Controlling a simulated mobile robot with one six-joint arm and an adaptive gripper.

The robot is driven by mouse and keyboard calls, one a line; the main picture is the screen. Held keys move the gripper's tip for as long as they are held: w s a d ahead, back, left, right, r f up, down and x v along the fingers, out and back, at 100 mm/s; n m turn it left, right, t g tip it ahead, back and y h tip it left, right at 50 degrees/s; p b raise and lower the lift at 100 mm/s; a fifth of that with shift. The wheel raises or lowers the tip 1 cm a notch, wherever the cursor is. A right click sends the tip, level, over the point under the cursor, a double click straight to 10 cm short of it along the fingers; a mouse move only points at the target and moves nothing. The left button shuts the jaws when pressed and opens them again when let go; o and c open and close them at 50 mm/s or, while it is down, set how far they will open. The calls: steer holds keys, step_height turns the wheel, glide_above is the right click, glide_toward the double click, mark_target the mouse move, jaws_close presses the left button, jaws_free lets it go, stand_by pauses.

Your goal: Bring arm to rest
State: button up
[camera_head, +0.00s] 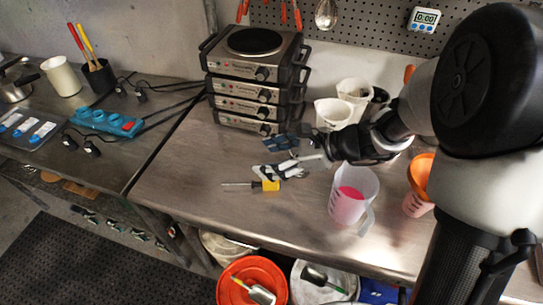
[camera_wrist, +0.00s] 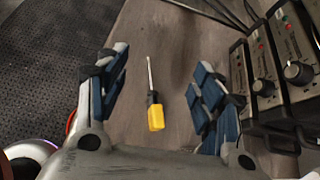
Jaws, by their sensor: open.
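My arm reaches from the right over the metal workbench (camera_head: 205,205) in the head view. My gripper (camera_head: 282,157) points left, above the bench in front of the stacked hot plates (camera_head: 255,85). Its two blue-padded fingers are apart with nothing between them. In the wrist view my gripper (camera_wrist: 158,88) is also spread wide. A screwdriver with a yellow handle (camera_wrist: 156,117) lies on the bench, seen between the fingers and apart from them. In the head view the screwdriver (camera_head: 270,184) lies just in front of the gripper.
A clear pitcher with pink liquid (camera_head: 351,195) stands below my forearm, near an orange container (camera_head: 420,180). White pitchers (camera_head: 335,112) stand behind my wrist. A blue power strip (camera_head: 105,121) lies on the left bench. An orange bucket (camera_head: 252,281) stands below. The bench's front left is clear.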

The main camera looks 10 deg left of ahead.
steer(key=s+d+r+n+g+h, duration=0.1)
steer(key=s+d+r+n+h, duration=0.2)
steer(key=s+n, duration=0.35)
steer(key=s+d+r+n+h, duration=0.2)
steer(key=s+d+r+n, duration=0.25)
steer(key=s, duration=0.25)
steer(key=s+d+r+n+t+h, duration=0.2)
steer(key=s+d+n+h, duration=0.4)
steer(key=d, duration=0.5)
steer(key=shift+s+d+n+t, duration=0.35)
steer(key=shift+s+n+t, duration=0.4)
steer(key=shift+n, duration=0.35)
